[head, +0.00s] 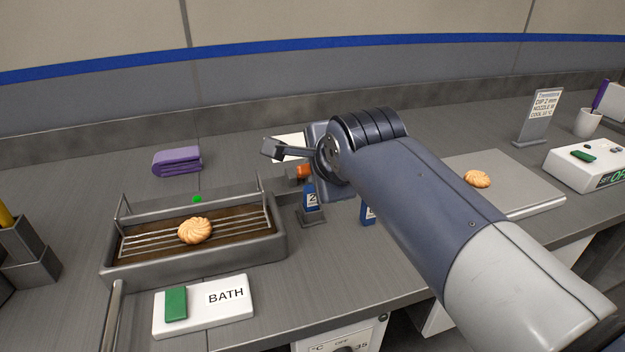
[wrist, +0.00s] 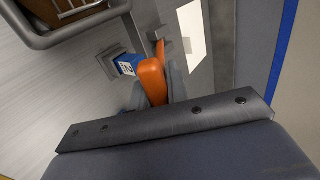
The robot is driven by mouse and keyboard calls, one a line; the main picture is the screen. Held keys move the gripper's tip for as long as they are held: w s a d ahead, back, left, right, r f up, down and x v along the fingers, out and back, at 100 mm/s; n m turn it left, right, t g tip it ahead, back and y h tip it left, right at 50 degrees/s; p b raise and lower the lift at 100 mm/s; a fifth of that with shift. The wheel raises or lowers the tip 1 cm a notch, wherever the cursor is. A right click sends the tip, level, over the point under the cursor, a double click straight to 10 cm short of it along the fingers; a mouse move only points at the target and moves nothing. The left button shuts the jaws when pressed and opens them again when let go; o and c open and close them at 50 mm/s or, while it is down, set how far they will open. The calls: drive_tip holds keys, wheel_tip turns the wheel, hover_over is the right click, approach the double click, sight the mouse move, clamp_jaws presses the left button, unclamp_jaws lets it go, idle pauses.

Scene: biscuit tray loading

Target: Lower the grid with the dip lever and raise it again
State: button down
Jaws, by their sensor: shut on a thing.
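The orange dip lever (wrist: 152,78) is between the two fingers of my gripper (wrist: 157,90) in the wrist view, and the gripper is shut on it. In the head view only a bit of the orange lever (head: 299,171) shows beside my wrist, and the fingertips are hidden. The wire grid (head: 150,241) lies across the metal bath (head: 190,267), over brown liquid. A round swirled biscuit (head: 195,230) rests on the grid, its top clear of the liquid. A green spot (head: 197,199) shows by the bath's back rim.
A small stand with a blue "2" label (head: 311,197) is beside the lever. A white BATH panel with a green switch (head: 205,304) lies in front of the bath. A purple cloth (head: 178,161) lies behind. Another biscuit (head: 478,179) sits on a pale slab (head: 520,198) at right.

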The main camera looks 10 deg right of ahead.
drive_tip(key=shift+s+d+f+t+b, duration=0.15)
drive_tip(key=shift+s+f+b, duration=0.15)
drive_tip(key=shift+f+b, duration=0.3)
drive_tip(key=shift+s+a+f+t+b, duration=0.1)
drive_tip(key=shift+s+f+b, duration=0.3)
drive_tip(key=shift+b, duration=0.3)
drive_tip(key=shift+s+d+f+t+b, duration=0.1)
drive_tip(key=shift+s+f+t+b, duration=0.1)
drive_tip(key=shift+f+b, duration=0.45)
drive_tip(key=c, duration=1.4)
unclamp_jaws()
drive_tip(key=shift+o, duration=0.2)
drive_tip(key=shift+r, duration=0.1)
drive_tip(key=shift+r, duration=0.1)
